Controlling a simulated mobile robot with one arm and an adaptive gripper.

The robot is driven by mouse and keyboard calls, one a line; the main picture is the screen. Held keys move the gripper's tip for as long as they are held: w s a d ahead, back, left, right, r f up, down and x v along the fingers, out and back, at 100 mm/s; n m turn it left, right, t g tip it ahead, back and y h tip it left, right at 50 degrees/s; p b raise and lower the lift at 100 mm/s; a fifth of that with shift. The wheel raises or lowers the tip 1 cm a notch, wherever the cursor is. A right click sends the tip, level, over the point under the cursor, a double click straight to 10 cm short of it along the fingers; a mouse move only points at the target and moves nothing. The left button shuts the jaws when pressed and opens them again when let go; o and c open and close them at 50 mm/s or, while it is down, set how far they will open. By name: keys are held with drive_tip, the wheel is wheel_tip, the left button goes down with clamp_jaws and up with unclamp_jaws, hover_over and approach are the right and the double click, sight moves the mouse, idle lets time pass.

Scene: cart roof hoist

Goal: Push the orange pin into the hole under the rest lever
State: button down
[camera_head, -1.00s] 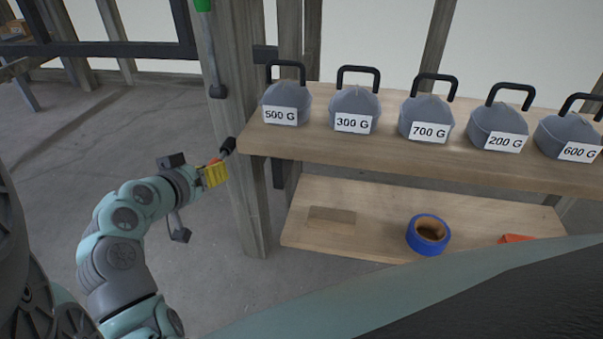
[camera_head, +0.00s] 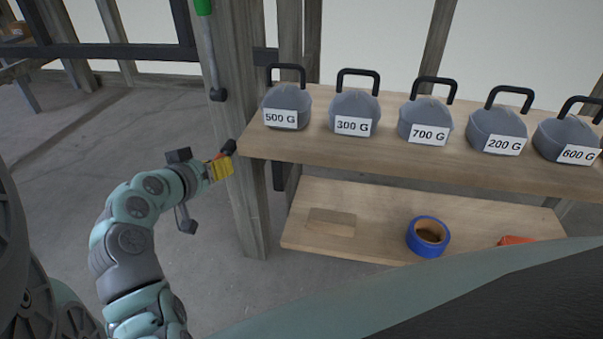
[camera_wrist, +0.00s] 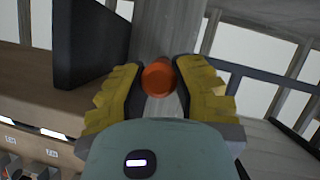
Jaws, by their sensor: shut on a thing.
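My gripper (camera_head: 221,168) is at the wooden post (camera_head: 237,205), just left of the shelf's corner. In the wrist view its yellow fingers (camera_wrist: 158,88) are shut on the orange pin (camera_wrist: 158,77), whose round end faces the camera. The pin shows in the head view only as a small orange-red patch above the fingers. A short dark piece (camera_head: 229,147) on the post, just above the fingertips, may be the rest lever. A large dark block (camera_wrist: 95,42) stands left of the fingers in the wrist view. The hole is hidden, and I cannot tell whether the pin's far end touches it.
Several grey labelled weights with black handles, such as the 500 G one (camera_head: 286,107), stand on the upper shelf (camera_head: 400,155). A blue tape roll (camera_head: 428,236) lies on the lower shelf (camera_head: 375,215). A rod with a green handle (camera_head: 203,6) runs along the post above.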

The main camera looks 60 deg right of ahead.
drive_tip(key=shift+d, duration=0.5)
drive_tip(key=c, duration=0.8)
unclamp_jaws()
drive_tip(key=shift+w, duration=0.1)
drive_tip(key=shift+o, duration=0.2)
drive_tip(key=shift+a+r, duration=0.3)
drive_tip(key=shift+a, duration=0.25)
drive_tip(key=v, duration=1)
drive_tip(key=shift+a, duration=0.4)
drive_tip(key=shift+r, duration=0.1)
